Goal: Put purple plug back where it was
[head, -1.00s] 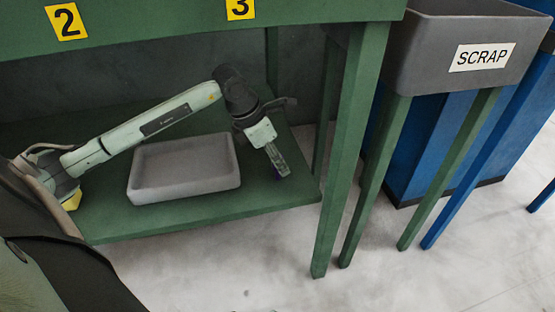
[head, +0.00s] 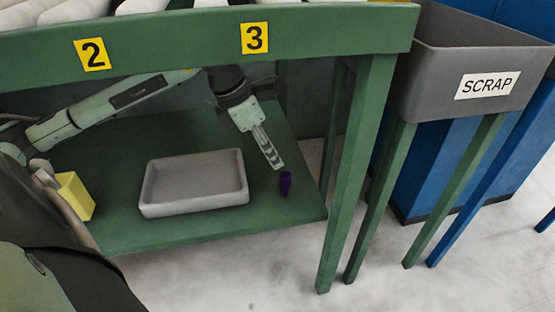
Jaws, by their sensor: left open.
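The purple plug (head: 285,183) stands on the green lower shelf (head: 190,232), just right of the grey tray. It looks upright and free of my fingers. My left gripper (head: 276,163) is above and slightly left of the plug, its fingers pointing down and to the right. It is open and empty, with a small gap to the plug. My right gripper does not show.
The shallow grey tray (head: 194,203) on the shelf looks empty. A yellow block (head: 75,196) is at the shelf's left. The green tabletop edge (head: 190,45) with labels 2 and 3 hangs over my left arm. A grey SCRAP bin (head: 440,90) stands right.

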